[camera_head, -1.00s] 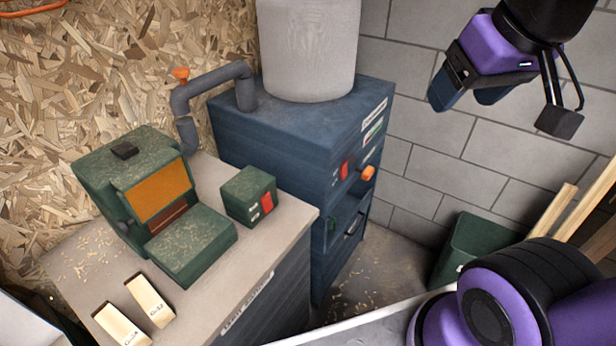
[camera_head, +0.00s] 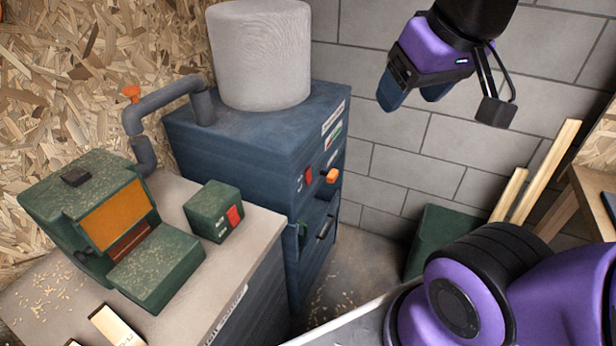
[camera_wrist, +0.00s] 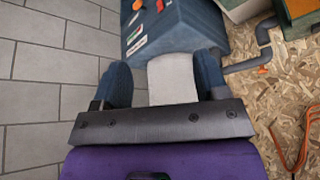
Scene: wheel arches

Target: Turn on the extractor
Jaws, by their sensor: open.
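The extractor is a dark blue cabinet (camera_head: 245,150) with a pale grey drum-shaped bag (camera_head: 260,55) on top; it stands against the block wall. Its front has a red switch (camera_head: 308,173), an orange knob (camera_head: 331,176) and a small label with a green and red strip. In the wrist view the cabinet (camera_wrist: 185,25) appears at the top, with the pale bag (camera_wrist: 172,80) between my fingers in the picture. My gripper (camera_head: 412,95) is open and empty, raised in the air right of the cabinet and apart from it; its blue fingers show in the wrist view (camera_wrist: 166,85).
A green machine (camera_head: 110,225) and a green box with a red switch (camera_head: 214,211) stand on the left bench (camera_head: 255,235). A grey pipe with an orange handle (camera_head: 131,92) runs to the cabinet. A green bin (camera_head: 435,235) and wooden planks (camera_head: 530,180) stand at right.

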